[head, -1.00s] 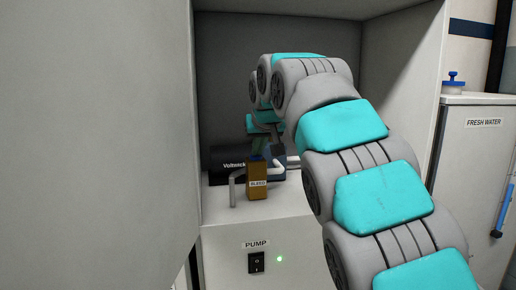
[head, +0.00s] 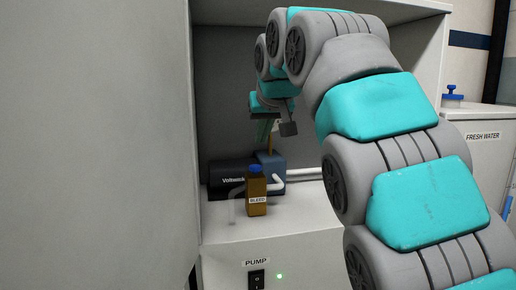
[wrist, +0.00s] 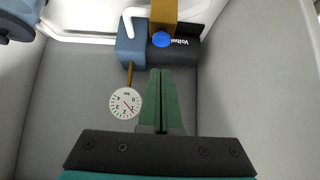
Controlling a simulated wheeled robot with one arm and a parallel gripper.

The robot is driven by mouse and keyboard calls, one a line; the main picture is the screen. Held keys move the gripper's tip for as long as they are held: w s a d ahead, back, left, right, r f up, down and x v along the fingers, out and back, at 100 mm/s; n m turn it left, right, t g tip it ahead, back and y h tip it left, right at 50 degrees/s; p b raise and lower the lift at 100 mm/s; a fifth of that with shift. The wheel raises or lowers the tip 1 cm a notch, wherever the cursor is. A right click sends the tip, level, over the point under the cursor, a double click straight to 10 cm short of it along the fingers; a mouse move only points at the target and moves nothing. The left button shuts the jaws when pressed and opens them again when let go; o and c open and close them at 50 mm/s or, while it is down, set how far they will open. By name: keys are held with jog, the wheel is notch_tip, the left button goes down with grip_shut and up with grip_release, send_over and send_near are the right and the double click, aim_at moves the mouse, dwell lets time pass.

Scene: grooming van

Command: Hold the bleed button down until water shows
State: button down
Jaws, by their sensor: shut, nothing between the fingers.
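The amber bleed block (head: 258,212), labelled BLEED, stands on the white pump cabinet. Its blue button (head: 255,168) sits on top, uncovered, and also shows in the wrist view (wrist: 162,39). A short bent tube (head: 232,207) at the block's left looks pale and see-through; I cannot tell whether water is in it. My gripper (head: 266,140) hangs above and behind the block, apart from the button. Its green fingers (wrist: 161,75) are shut and empty.
A black pump cylinder (head: 228,176) and a blue pump head (head: 272,163) with a white pipe stand behind the block. A round gauge (wrist: 125,103) rises there. Grey alcove walls enclose the space.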

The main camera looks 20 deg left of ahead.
jog(key=v, duration=0.3)
dwell(1.9)
jog(key=s+d+f+m+g+h+p, duration=0.15)
jog(key=s+d+f, duration=0.25)
jog(key=d+f, duration=0.65)
jog(key=s+d+f+m+g+h, duration=0.25)
jog(key=s+d+f, duration=0.4)
jog(key=d, duration=0.75)
jog(key=s+d+f+m+g, duration=0.1)
jog(key=s+d+f, duration=0.3)
jog(key=s+f, duration=0.7)
jog(key=s+d+f+m+g, duration=0.1)
jog(key=s+d+f+g, duration=0.3)
jog(key=s+f, duration=0.6)
jog(key=s+d+p, duration=0.1)
jog(key=s, duration=0.3)
jog(key=shift+d+f+g+h, duration=0.2)
jog(key=shift+f+g+h, duration=0.1)
jog(key=shift+f, duration=0.05)
